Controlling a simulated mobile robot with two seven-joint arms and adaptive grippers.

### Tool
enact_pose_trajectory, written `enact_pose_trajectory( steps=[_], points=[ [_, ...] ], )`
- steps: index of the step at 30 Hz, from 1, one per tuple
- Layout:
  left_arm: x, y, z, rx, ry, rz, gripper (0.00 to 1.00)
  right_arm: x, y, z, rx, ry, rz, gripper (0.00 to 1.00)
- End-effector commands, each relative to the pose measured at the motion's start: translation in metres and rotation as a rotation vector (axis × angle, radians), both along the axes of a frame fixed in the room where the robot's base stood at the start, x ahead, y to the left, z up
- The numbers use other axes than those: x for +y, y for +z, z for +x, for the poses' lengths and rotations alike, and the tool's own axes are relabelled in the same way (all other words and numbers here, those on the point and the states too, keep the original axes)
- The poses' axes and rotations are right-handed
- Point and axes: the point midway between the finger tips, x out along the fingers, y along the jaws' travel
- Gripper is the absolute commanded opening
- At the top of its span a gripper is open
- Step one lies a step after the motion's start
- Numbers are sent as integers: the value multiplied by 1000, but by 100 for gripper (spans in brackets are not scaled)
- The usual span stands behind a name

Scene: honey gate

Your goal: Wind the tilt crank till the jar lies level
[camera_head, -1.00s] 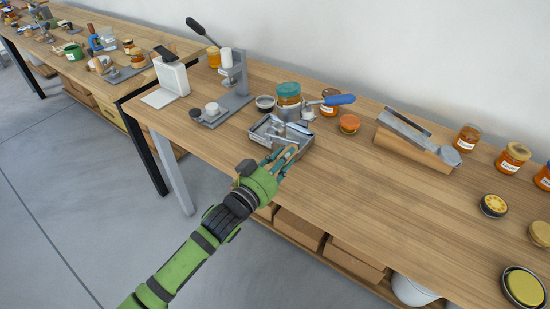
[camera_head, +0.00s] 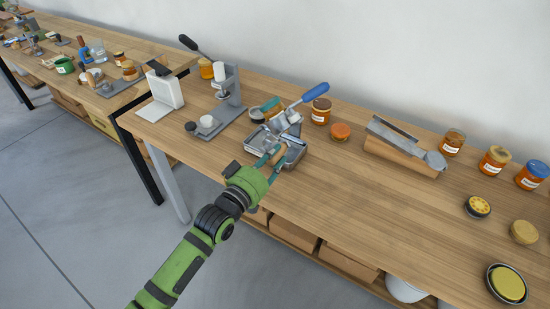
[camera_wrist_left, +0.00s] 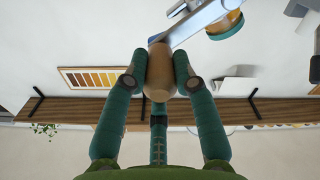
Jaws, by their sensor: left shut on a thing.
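The honey jar (camera_head: 271,106) with its teal lid sits in the metal tilting stand (camera_head: 255,138), at the back left of my left gripper. It leans well over with the lid toward the left; I cannot tell if it is fully level. A blue-handled lever (camera_head: 315,92) rises to the right of it. My left gripper (camera_head: 277,155) is at the stand's front, its teal fingers shut on the wooden crank knob. The left wrist view shows the knob (camera_wrist_left: 160,75) between the fingers, the grey crank arm (camera_wrist_left: 197,22) and part of the jar (camera_wrist_left: 225,23). My right gripper is out of view.
A grey press (camera_head: 228,95) stands left of the stand. Several honey jars and lids are farther right. The front middle of the table is clear.

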Motion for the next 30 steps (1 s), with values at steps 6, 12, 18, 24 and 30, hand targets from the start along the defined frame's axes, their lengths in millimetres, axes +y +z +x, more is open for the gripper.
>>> enact_pose_trajectory(
  steps=[6,12,18,24,30],
  points=[
    [6,12,5,57,1,-92,0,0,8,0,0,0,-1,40],
    [11,18,9,114,0,-173,0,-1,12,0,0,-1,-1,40],
    [17,22,13,172,1,-253,0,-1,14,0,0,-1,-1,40],
    [23,26,18,231,1,-333,0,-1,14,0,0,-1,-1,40],
    [29,29,22,289,1,-414,0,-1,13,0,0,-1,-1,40]
  ],
)
